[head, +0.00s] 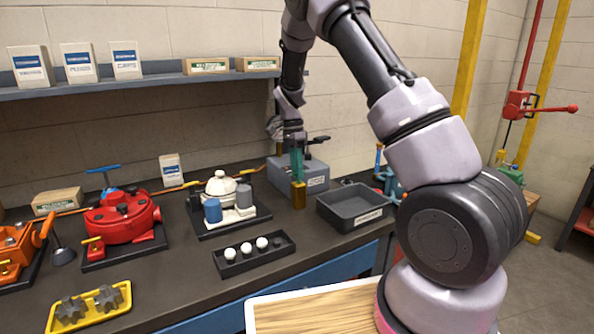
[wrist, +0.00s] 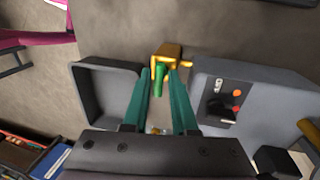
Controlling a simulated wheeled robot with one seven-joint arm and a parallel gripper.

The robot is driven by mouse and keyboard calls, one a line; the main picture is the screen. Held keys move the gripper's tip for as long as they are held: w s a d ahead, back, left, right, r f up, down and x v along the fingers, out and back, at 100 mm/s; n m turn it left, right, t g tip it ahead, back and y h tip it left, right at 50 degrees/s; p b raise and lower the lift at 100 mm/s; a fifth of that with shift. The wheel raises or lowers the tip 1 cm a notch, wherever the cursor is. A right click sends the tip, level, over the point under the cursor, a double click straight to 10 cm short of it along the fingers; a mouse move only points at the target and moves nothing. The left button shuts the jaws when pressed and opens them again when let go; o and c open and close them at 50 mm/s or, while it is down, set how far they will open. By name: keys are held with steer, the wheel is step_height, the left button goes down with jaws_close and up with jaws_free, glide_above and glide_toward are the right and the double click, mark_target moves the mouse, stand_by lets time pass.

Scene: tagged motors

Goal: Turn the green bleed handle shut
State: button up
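The green bleed handle (wrist: 159,75) shows in the wrist view as a short green bar against a brass-yellow valve block (wrist: 169,54). The block also shows in the head view (head: 299,195), on the bench between a grey box and a grey bin. My gripper (wrist: 159,82) points at the handle, with its two teal fingers apart, one on each side of it. A narrow gap shows on both sides, so it is open. In the head view my gripper (head: 298,168) hangs just above the block; the handle is not clearly visible there.
The grey bin (head: 330,205) stands close to the right of the valve block in the head view. The grey control box (head: 284,174) stands just behind it. A black tray with white balls (head: 232,268) and a white-domed motor (head: 221,188) lie to the left.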

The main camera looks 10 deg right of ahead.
steer(key=shift+o, duration=0.8)
step_height(320, 180, up, 11)
steer(key=w, duration=0.2)
steer(key=shift+a+f, duration=0.2)
steer(key=shift+a, duration=0.1)
